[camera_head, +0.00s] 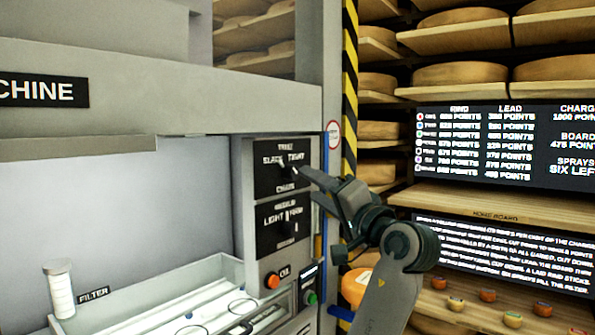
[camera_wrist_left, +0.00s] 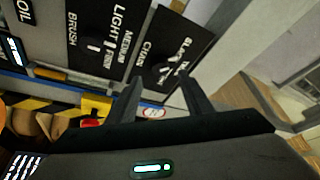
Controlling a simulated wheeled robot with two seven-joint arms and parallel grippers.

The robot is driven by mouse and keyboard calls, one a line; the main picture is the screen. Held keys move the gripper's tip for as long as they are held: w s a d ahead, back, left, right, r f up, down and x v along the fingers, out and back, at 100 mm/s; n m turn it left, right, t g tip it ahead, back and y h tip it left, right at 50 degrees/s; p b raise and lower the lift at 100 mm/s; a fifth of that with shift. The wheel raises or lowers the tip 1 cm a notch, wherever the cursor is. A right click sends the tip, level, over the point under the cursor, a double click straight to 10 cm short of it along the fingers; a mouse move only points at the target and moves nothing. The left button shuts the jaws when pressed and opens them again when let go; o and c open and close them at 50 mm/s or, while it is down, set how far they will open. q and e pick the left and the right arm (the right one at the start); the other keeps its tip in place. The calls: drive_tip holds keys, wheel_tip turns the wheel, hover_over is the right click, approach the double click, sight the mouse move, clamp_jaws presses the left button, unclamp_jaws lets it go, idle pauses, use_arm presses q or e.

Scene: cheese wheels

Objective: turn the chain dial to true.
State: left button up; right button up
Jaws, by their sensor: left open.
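The chain dial (camera_head: 283,165) is on a black plate on the grey machine, with slack, true and tight marked around it. Its pointer is small and partly hidden by my gripper, so I cannot tell its exact setting. In the left wrist view the chain dial (camera_wrist_left: 166,70) lies between and beyond my fingertips. My left gripper (camera_head: 308,183) is open in front of the right edge of that plate. In the left wrist view both fingers of my left gripper (camera_wrist_left: 162,80) are apart with nothing between them; I cannot tell whether either touches the dial. My right gripper is not in view.
The brush dial (camera_head: 287,229) sits just below, marked light, medium and firm. A tray (camera_head: 215,268) juts out at left. A striped post (camera_head: 350,110) and cheese shelves (camera_head: 470,87) stand right.

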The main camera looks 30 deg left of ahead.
sight(295, 173)
use_arm(q)
drive_tip(key=p+x, duration=0.1)
drive_tip(key=x, duration=0.6)
drive_tip(key=shift+w+a+r+p, duration=0.1)
drive_tip(key=shift+a+p, duration=0.15)
drive_tip(key=shift+p, duration=0.05)
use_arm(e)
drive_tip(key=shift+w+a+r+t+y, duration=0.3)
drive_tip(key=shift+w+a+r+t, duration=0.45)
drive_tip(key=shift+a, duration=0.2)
use_arm(q)
drive_tip(key=shift+c, duration=0.3)
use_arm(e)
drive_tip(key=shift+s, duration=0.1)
use_arm(q)
drive_tip(key=c, duration=1)
